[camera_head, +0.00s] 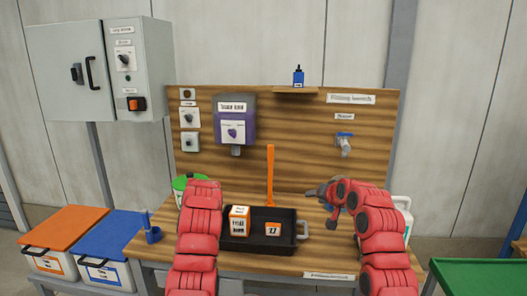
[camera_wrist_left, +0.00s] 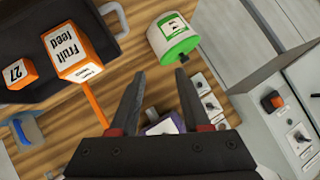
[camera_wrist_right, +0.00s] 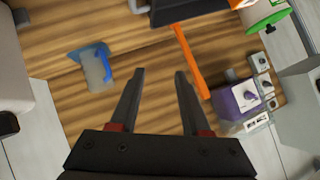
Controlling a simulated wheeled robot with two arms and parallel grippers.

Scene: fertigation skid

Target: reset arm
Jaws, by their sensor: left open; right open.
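My right gripper (camera_head: 322,196) is open and empty above the right part of the wooden bench, its arm bent in from the right. In the right wrist view its two fingers (camera_wrist_right: 156,88) are apart with only wood behind them. My left arm comes up on the left of the head view and hides its own gripper there. In the left wrist view the left gripper (camera_wrist_left: 158,82) is open, with nothing between its fingers. The green-lidded white container (camera_wrist_left: 174,38) lies beyond its fingertips in that view.
A black tray (camera_head: 258,245) on the bench holds an orange-and-white Fruit feed box (camera_head: 239,220) and a smaller box marked 27 (camera_head: 273,229). An orange bar (camera_head: 270,175) stands behind it. A purple-and-grey unit (camera_head: 234,119) and a blue-handled tap (camera_head: 344,142) are on the backboard.

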